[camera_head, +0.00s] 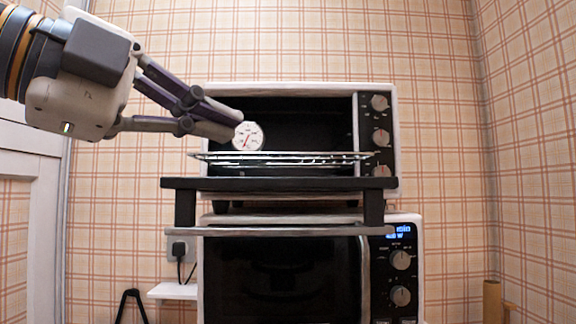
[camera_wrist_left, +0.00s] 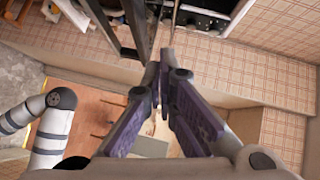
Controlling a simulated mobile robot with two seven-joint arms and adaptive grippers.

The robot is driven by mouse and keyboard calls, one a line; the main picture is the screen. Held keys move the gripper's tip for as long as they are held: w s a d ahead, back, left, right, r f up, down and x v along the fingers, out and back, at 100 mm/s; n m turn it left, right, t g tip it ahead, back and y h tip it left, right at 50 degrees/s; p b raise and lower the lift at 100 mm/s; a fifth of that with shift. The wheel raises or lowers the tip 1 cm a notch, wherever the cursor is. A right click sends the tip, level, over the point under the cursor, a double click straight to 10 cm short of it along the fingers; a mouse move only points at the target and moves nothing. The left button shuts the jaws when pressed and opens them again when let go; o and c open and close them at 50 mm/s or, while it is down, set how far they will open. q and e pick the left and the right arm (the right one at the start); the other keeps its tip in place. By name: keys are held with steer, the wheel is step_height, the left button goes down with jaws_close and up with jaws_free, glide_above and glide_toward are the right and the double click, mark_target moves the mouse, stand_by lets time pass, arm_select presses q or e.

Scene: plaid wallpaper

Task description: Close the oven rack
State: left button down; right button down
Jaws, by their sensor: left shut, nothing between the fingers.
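The oven rack (camera_head: 285,157), a thin wire grid, sticks out from the dark cavity of the upper white toaster oven (camera_head: 300,88). The oven's black-framed door (camera_head: 280,184) is folded down, with its handle bar (camera_head: 280,231) below. In the left wrist view the closed fingertips (camera_wrist_left: 164,62) are near the oven front (camera_wrist_left: 205,18). My right gripper is not in view.
A microwave (camera_head: 285,280) with a lit display stands under the oven. Control knobs (camera_head: 380,137) line the oven's right side. A socket with a black plug (camera_head: 179,249) and a white ledge (camera_head: 173,291) are at lower left. The wall right of the oven is clear.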

arm_select(q)
steer(key=shift+t, duration=0.3)
steer(key=w+d, duration=0.2)
steer(key=w, duration=0.1)
steer(key=w+d, duration=0.2)
steer(key=w, duration=0.1)
steer(key=w+d, duration=0.2)
steer(key=w, duration=0.1)
steer(key=shift+w+f, duration=0.25)
steer(key=shift+f, duration=0.05)
steer(key=shift+w, duration=0.3)
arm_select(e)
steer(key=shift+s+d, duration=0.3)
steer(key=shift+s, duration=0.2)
